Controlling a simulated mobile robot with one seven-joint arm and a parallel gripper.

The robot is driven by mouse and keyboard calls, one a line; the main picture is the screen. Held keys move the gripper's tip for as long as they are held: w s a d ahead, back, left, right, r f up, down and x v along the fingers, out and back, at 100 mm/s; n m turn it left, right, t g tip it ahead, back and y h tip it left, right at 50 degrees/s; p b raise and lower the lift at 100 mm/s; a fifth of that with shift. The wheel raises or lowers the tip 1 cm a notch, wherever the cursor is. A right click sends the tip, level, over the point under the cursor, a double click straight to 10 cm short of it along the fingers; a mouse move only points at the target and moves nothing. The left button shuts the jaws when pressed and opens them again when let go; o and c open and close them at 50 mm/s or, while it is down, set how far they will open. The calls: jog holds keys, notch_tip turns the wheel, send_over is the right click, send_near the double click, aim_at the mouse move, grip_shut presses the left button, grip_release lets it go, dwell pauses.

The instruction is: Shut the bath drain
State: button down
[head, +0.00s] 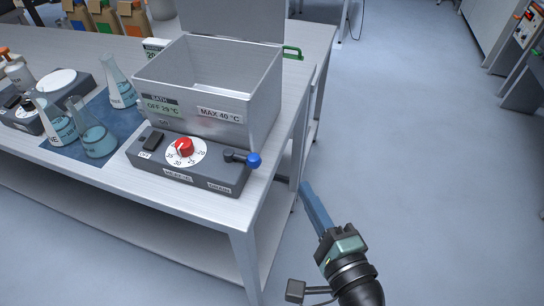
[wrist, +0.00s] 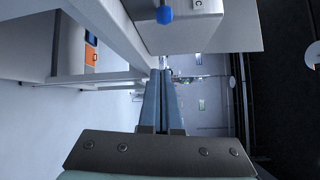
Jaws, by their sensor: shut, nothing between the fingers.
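The bath (head: 208,95) is an open metal box on the table, labelled "OFF 29 °C" and "MAX 40 °C". On the right of its dark control base, above the "DRAIN" label, a drain lever with a blue knob (head: 253,160) points right. The knob also shows at the top of the wrist view (wrist: 164,15). My gripper (head: 304,187) is shut and empty, beside the table's right edge, lower and to the right of the knob, not touching it. In the wrist view its fingertips (wrist: 161,73) lie below the knob in the picture.
A red dial (head: 185,147) and a dark switch (head: 151,138) sit on the same base. Flasks (head: 98,138) stand left on a blue mat. A green handle (head: 292,52) sticks out behind the bath.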

aim_at(243, 158)
jog(key=shift+w+a+p, duration=0.5)
jog(key=shift+w+a, duration=1.1)
jog(key=shift+w, duration=0.15)
jog(key=shift+w+a+p, duration=0.45)
jog(key=shift+w+a, duration=1.15)
jog(key=shift+w, duration=0.15)
jog(key=shift+s+d+r, duration=0.1)
jog(key=shift+s+m+h, duration=0.1)
jog(key=shift+m+h, duration=0.2)
